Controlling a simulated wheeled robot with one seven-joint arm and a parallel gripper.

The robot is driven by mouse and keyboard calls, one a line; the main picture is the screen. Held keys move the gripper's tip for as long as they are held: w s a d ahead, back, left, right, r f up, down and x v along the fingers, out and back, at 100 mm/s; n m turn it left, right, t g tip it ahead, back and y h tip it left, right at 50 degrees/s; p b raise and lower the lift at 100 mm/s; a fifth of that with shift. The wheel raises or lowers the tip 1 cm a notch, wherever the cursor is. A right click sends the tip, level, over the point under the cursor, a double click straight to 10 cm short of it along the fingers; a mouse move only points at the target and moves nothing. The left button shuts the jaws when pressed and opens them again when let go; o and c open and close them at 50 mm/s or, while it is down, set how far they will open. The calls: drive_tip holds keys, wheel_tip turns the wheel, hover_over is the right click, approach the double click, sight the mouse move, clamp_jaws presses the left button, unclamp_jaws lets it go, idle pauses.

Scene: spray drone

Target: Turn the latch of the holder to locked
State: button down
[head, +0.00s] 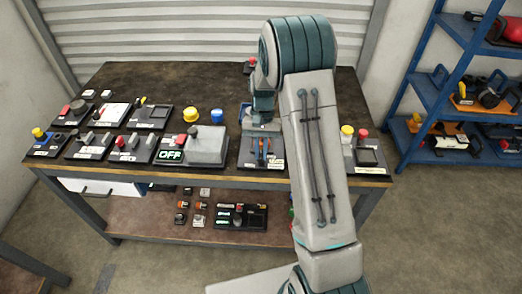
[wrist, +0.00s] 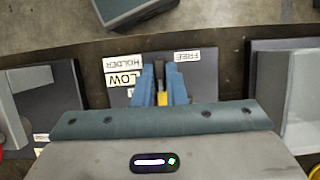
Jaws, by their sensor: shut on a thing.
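The holder (wrist: 210,88) is a dark plate with white labels, and it also shows on the bench in the head view (head: 247,152). Its latch (wrist: 161,70) is a narrow dark piece with a yellow part below it in the wrist view. My gripper (wrist: 162,80) has its two blue fingers on either side of the latch, shut on it. The FREE label (wrist: 195,56) lies just right of the fingers, and the HOLDER label (wrist: 122,76) lies to their left. In the head view my gripper (head: 263,146) points down at the holder; my arm hides part of the bench.
The bench (head: 150,78) carries several other panels, including a grey box with an OFF display (head: 171,155) left of the holder. A panel with yellow and red knobs (head: 365,156) stands to the right. A blue shelf (head: 427,92) stands farther right.

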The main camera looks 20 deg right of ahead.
drive_tip(key=c, duration=1.5)
unclamp_jaws()
drive_tip(key=shift+r, duration=0.1)
drive_tip(key=shift+v, duration=6.85)
